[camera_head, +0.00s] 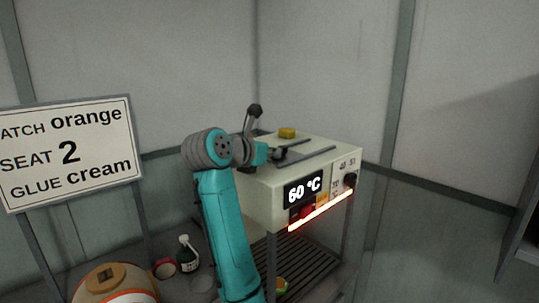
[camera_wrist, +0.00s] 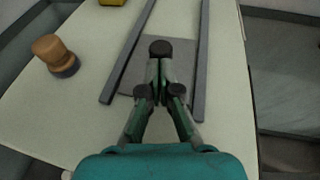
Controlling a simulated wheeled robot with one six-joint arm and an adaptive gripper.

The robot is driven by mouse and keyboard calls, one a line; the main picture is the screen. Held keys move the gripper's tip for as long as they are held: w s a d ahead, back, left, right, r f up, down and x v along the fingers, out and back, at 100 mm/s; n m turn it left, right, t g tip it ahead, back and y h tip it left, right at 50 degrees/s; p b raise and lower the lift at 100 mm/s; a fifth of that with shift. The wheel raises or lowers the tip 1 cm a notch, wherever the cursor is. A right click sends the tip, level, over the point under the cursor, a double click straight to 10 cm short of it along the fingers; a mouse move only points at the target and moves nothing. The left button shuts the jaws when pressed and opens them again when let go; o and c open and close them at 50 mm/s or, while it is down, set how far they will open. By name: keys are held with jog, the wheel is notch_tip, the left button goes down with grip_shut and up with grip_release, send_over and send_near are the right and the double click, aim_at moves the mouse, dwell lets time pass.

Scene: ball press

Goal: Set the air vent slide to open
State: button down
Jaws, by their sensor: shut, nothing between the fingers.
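The air vent slide is a flat grey plate (camera_wrist: 185,58) between two dark rails on the cream machine top. A round black knob (camera_wrist: 160,47) stands on it. My gripper (camera_wrist: 161,68) is shut and empty, its fingertips right at the near side of the knob; I cannot tell whether they touch it. In the head view my gripper (camera_head: 273,154) is low over the left part of the machine top, beside the dark knob (camera_head: 281,152). The fingers hide part of the plate, and no vent opening shows.
A wooden knob (camera_wrist: 55,52) stands left of the rails, and a yellow block (camera_head: 287,133) lies at the back.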

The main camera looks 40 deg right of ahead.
aim_at(284, 147)
jog(key=shift+d, duration=0.1)
jog(key=d, duration=0.4)
jog(key=shift+w+a, duration=0.1)
dwell(0.3)
